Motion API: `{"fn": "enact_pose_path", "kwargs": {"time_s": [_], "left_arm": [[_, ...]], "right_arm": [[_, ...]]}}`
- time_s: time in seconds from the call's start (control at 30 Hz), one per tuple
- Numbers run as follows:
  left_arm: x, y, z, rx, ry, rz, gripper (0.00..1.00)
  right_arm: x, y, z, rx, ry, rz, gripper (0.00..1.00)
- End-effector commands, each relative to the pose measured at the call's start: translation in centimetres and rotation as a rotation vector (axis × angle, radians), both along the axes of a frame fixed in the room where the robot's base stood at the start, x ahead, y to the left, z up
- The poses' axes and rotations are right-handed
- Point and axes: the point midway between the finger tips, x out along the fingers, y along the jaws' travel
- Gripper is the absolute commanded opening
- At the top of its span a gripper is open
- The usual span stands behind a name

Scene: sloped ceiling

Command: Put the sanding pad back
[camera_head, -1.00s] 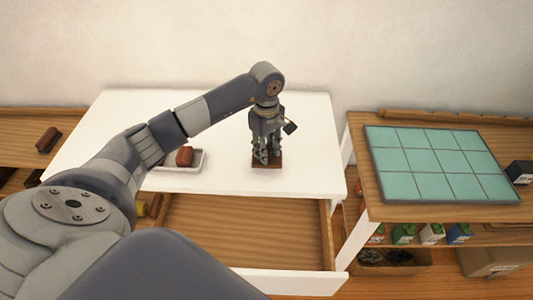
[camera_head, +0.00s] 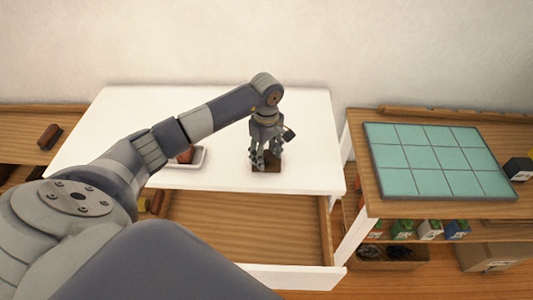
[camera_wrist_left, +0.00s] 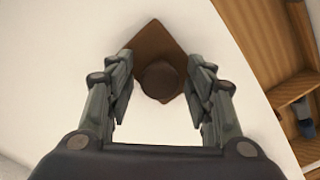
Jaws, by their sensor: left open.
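A brown square pad with a round dark knob, which looks like the sanding pad (camera_head: 274,168), lies on the white table top (camera_head: 310,130). In the left wrist view, the pad (camera_wrist_left: 153,42) shows its flat plate and the knob (camera_wrist_left: 159,80). My left gripper (camera_head: 263,160) points down right over it. In the left wrist view, the left gripper (camera_wrist_left: 160,88) is open, with one finger on each side of the knob. I cannot tell whether the fingers touch it. My right gripper is not in view.
A white tray (camera_head: 203,157) with a reddish-brown block (camera_head: 186,155) sits partly behind my arm. An open wooden drawer (camera_head: 240,225) juts out below the table top. A teal tiled panel (camera_head: 440,160) lies on the right bench. Another block (camera_head: 49,136) rests on the left shelf.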

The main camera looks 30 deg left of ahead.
Motion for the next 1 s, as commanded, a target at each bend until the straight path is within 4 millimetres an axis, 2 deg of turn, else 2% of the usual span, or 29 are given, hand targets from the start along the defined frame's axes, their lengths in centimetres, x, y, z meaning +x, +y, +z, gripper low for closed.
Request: {"fn": "enact_pose_path", "kwargs": {"time_s": [0.13, 0.23, 0.5, 0.7, 0.83, 1.0], "left_arm": [[0.0, 0.0, 0.6, -0.001, 0.0, 0.0, 0.48], [0.2, 0.1, 1.6, 0.001, -0.005, 0.0, 0.48], [0.2, 0.1, 7.5, 0.002, -0.009, 0.0, 0.48], [0.1, 0.0, 10.8, 0.0, -0.003, 0.0, 0.48], [0.0, 0.0, 11.9, 0.001, -0.001, 0.0, 0.48], [0.0, 0.0, 12.3, 0.0, 0.0, 0.0, 0.48]], "right_arm": [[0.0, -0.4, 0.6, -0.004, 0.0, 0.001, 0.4], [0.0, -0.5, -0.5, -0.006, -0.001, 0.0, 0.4], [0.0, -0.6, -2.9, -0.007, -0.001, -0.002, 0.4], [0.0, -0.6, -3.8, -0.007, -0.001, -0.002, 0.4], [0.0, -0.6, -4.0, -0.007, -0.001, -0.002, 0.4], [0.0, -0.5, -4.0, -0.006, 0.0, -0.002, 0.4]]}}
